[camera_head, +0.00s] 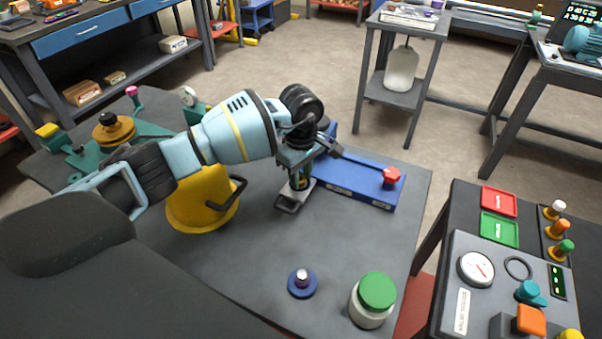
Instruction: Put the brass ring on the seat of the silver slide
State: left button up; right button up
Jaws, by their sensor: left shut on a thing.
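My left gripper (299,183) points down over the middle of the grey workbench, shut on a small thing. A little brass colour shows between its fingers, which I take for the brass ring; its outline is mostly hidden by the fingers. A grey metal piece (288,206) with a slotted front end, apparently the silver slide, lies right below the fingertips, by the blue base (345,187). Its seat is hidden by the gripper, and I cannot tell whether the ring touches it. My right gripper is out of view.
A lever with a red knob (391,178) reaches over the blue base. A yellow pot-like housing (203,198) stands left of the gripper. A blue disc (302,284) and a green-lidded jar (373,298) stand at the front. The bench (245,264) between is clear. A control panel (480,305) is at right.

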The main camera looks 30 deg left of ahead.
pick_arm(q)
jog(key=o, duration=1)
jog(key=shift+f, duration=0.1)
notch_tip(320, 180, up, 12)
jog(key=shift+r, duration=0.2)
